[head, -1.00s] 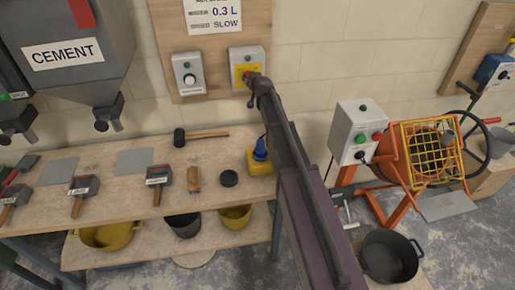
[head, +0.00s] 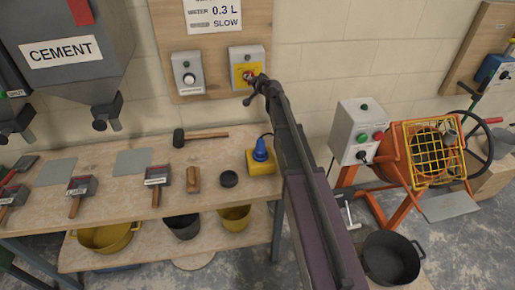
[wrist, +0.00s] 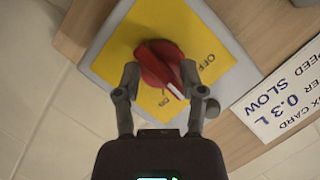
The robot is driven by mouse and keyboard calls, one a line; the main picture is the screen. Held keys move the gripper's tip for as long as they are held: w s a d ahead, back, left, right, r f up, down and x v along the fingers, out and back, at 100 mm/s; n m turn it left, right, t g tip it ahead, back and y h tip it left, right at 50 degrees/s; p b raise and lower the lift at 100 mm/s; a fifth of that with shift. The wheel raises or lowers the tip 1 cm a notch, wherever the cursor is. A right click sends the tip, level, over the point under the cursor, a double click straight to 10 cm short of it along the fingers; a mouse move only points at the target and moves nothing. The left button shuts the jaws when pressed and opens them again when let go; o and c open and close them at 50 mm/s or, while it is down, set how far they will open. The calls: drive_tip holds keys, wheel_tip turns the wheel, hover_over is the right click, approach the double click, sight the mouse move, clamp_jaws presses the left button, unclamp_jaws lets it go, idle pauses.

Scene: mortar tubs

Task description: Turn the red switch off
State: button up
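The red switch (wrist: 158,62) is a round knob with a raised handle on a yellow plate (wrist: 203,42). A white line on the handle points to the lower right in the wrist view, between the ON and OFF labels and nearer ON. My gripper (wrist: 160,73) is open, with one finger on each side of the knob. The right fingertip is close to the handle; I cannot tell whether it touches. In the head view the switch (head: 249,74) shows on a grey box on the wall board, partly covered by my gripper (head: 254,78).
A grey box with a round dial (head: 189,78) is left of the switch box. A white card (head: 213,14) hangs above. An orange mixer (head: 425,150) stands to the right.

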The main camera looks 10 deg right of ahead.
drive_tip(key=p+v, duration=0.3)
drive_tip(key=v, duration=1.1)
drive_tip(key=s+a+f+n+g+b, duration=0.1)
drive_tip(key=s+a+f+n+g, duration=0.1)
drive_tip(key=s+f, duration=0.4)
drive_tip(key=s+a+f+n+g+b, duration=0.1)
drive_tip(key=s+a+f+n+g, duration=0.2)
drive_tip(key=s+f+g, duration=0.4)
drive_tip(key=shift+s+a+f+n, duration=0.3)
drive_tip(key=shift+s+a, duration=0.55)
drive_tip(key=shift+s, duration=1.4)
